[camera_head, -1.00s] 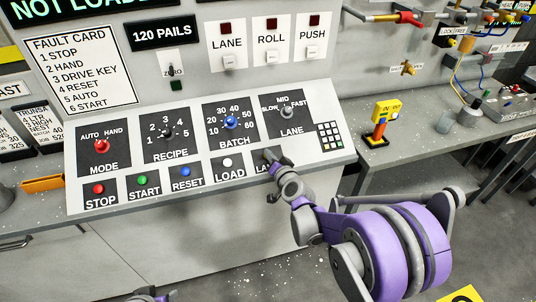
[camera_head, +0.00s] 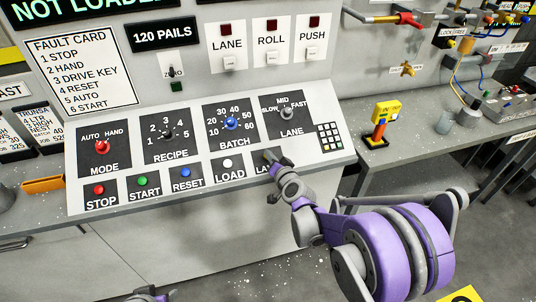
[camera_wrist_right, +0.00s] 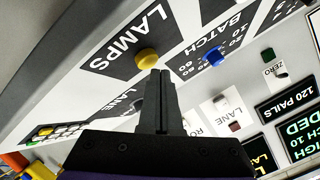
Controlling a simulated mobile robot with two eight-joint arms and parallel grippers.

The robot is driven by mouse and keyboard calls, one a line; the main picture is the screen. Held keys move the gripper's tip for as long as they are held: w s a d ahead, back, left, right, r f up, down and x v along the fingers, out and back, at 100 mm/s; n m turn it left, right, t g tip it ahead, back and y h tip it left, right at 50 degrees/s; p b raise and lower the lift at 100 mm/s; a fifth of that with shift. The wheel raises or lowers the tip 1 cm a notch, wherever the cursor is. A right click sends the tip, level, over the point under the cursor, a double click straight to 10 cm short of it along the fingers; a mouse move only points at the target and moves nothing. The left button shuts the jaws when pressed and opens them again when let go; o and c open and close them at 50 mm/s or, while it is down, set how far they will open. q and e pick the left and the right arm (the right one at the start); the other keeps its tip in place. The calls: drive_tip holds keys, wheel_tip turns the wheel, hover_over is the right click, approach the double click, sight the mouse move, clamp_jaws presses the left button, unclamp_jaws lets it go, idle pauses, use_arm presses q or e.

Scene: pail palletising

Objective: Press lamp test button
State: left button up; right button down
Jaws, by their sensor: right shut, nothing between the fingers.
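The yellow button (camera_wrist_right: 147,58) beside the LAMPS label (camera_wrist_right: 135,35) shows in the right wrist view. In the head view its plate (camera_head: 262,169) is at the right end of the lower button row, mostly hidden by my right gripper (camera_head: 272,158). The right gripper is shut and empty. In the right wrist view its fingertips (camera_wrist_right: 158,74) are right at the near side of the button; I cannot tell whether they touch it. Only a small part of my left arm shows at the bottom edge of the head view.
The LOAD button (camera_head: 227,164) is just left of the right gripper. The LANE knob (camera_head: 286,112) and a keypad (camera_head: 329,137) are above and to its right. A yellow-topped device (camera_head: 384,118) stands on the right bench.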

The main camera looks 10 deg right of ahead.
use_arm(q)
drive_tip(key=shift+r, duration=0.1)
use_arm(e)
drive_tip(key=shift+s+r, duration=0.1)
drive_tip(key=shift+r, duration=0.1)
drive_tip(key=shift+r, duration=0.1)
use_arm(q)
drive_tip(key=shift+w+r+p, duration=0.3)
drive_tip(key=shift+r+p, duration=0.15)
drive_tip(key=shift+r, duration=0.2)
drive_tip(key=shift+w+r+p, duration=0.25)
drive_tip(key=shift+r+p, duration=0.15)
drive_tip(key=shift+r, duration=0.2)
use_arm(e)
drive_tip(key=r, duration=0.1)
drive_tip(key=s+r, duration=0.2)
drive_tip(key=r, duration=0.1)
drive_tip(key=shift+s+r, duration=0.1)
drive_tip(key=shift+s, duration=0.15)
drive_tip(key=shift+s, duration=0.1)
